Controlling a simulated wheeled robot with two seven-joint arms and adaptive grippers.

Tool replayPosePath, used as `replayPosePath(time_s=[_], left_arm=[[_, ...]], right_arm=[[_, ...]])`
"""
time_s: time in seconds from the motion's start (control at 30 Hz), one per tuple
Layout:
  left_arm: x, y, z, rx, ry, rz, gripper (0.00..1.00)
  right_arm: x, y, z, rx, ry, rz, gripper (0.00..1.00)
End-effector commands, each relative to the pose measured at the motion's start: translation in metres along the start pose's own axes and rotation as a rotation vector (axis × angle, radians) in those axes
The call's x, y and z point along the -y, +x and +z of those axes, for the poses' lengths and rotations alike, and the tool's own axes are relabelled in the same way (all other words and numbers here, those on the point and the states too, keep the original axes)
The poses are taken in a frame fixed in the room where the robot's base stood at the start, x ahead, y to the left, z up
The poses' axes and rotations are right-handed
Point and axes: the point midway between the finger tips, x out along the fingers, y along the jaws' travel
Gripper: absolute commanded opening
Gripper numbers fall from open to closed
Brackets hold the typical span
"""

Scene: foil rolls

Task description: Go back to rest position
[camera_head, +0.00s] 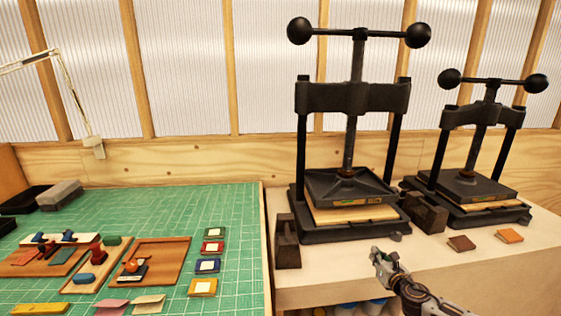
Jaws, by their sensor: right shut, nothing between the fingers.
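My right gripper (381,260) is in the lower right of the head view, in front of the larger press and over the front of the pale bench. Its fingers are shut with nothing visible between them. It appears apart from the press and the blocks. My left gripper does not show in this view.
A large black screw press (351,97) and a smaller one (482,115) stand on the pale bench (330,280). Dark blocks (287,243) flank the large press. Brown and orange pieces (509,236) lie at right. A green mat (170,205) at left holds wooden trays (165,248) and small coloured items.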

Motion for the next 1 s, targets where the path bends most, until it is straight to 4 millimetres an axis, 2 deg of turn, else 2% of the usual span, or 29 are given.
replayPosePath(time_s=[0.03, 0.2, 0.4, 0.7, 1.0], left_arm=[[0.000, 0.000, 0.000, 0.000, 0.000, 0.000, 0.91], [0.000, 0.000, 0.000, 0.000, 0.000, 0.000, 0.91], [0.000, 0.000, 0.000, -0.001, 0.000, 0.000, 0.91], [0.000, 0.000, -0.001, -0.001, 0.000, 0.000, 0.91], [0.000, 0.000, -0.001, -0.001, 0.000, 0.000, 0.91]], right_arm=[[-0.014, -0.004, -0.009, -0.005, 0.070, -0.002, 0.00], [-0.050, -0.020, -0.031, -0.018, 0.337, -0.040, 0.00], [-0.084, -0.045, -0.056, -0.044, 0.666, -0.113, 0.00], [-0.116, -0.091, -0.089, -0.087, 1.142, -0.277, 0.00], [-0.131, -0.147, -0.120, -0.116, 1.587, -0.510, 0.00]])
